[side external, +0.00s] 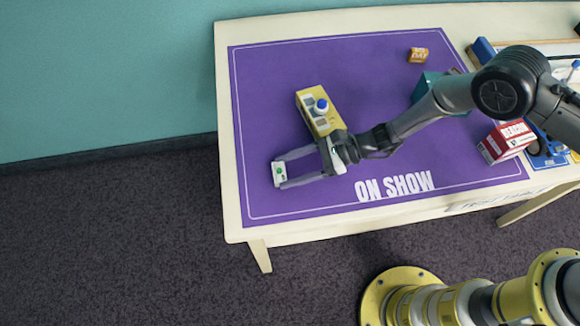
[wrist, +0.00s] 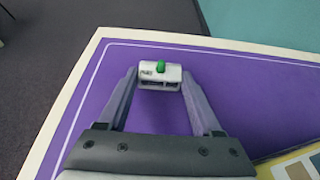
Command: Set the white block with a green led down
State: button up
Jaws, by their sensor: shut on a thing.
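The white block with a green led (side external: 279,174) is at the left part of the purple "ON SHOW" mat (side external: 270,110), near its front left corner. It also shows in the wrist view (wrist: 150,74), with the green led on its top. My gripper (side external: 280,170) reaches in from the right and is shut on the block, with one finger at each end of it. In the wrist view the fingertips (wrist: 160,78) meet the block's two sides. I cannot tell whether the block touches the mat or is held slightly above it.
A yellow box with a blue knob (side external: 318,110) stands just behind my gripper. A teal box (side external: 425,86), a small orange block (side external: 417,54) and a red and white box (side external: 506,141) are farther right. The mat's back left area is clear. The table's left edge is close.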

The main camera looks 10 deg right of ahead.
jog(key=o, duration=1.4)
jog(key=shift+f, duration=0.1)
jog(key=shift+c, duration=0.2)
jog(key=v, duration=1.2)
jog(key=shift+d, duration=0.1)
